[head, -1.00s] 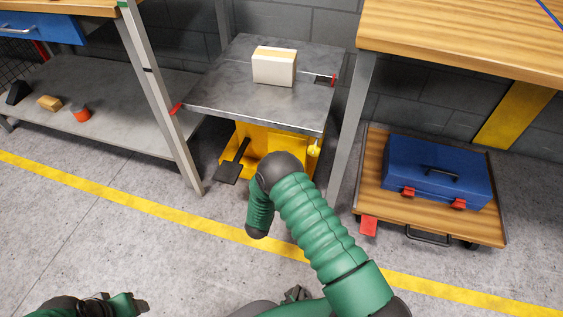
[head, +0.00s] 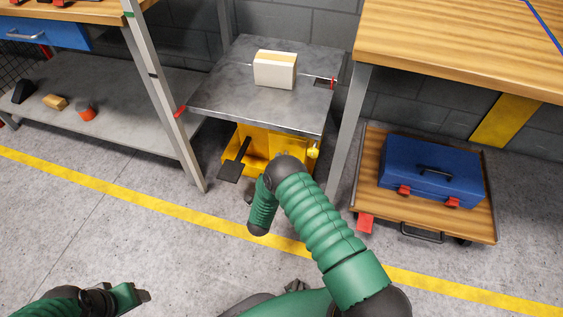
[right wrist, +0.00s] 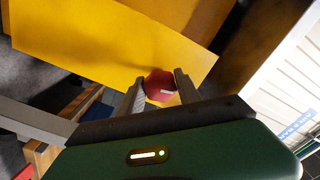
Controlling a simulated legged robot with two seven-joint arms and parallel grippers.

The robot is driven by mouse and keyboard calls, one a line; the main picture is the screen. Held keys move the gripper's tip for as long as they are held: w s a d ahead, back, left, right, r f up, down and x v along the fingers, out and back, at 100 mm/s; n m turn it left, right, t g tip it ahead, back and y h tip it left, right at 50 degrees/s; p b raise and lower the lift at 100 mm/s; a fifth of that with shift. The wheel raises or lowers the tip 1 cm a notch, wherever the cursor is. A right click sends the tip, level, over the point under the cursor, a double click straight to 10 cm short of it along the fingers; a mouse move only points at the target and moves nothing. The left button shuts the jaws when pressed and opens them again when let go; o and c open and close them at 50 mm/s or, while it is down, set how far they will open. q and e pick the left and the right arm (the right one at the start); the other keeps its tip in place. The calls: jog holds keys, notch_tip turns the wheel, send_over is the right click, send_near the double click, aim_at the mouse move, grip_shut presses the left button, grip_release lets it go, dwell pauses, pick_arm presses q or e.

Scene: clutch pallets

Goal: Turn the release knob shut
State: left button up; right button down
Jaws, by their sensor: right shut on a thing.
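The release knob (right wrist: 160,86) is red and faceted, with a white mark, and sits against a yellow panel (right wrist: 110,40) in the right wrist view. My right gripper (right wrist: 159,91) is shut on it, one finger on each side. In the head view my right arm hides this gripper and the knob. The yellow base (head: 262,146) stands under a grey metal lift table (head: 215,98), with a black foot pedal (head: 230,171) in front. My left gripper (head: 143,295) is at the bottom left, away from the table; its jaw opening is unclear.
A cardboard box (head: 275,70) stands on the lift table. A wooden-topped cart (head: 450,227) carrying a blue toolbox (head: 430,170) is at the right. A bench with a lower shelf (head: 115,125) is at the left. The floor in front is clear.

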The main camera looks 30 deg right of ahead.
jog(key=shift+s+f+m+p, duration=0.1)
jog(key=shift+m+p, duration=0.3)
jog(key=shift+m, duration=0.8)
jog(key=shift+f, duration=0.1)
jog(key=c, duration=1)
grip_release()
jog(key=shift+c, duration=0.2)
jog(key=shift+o, duration=1)
jog(key=p+v, duration=0.6)
jog(key=v, duration=1.1)
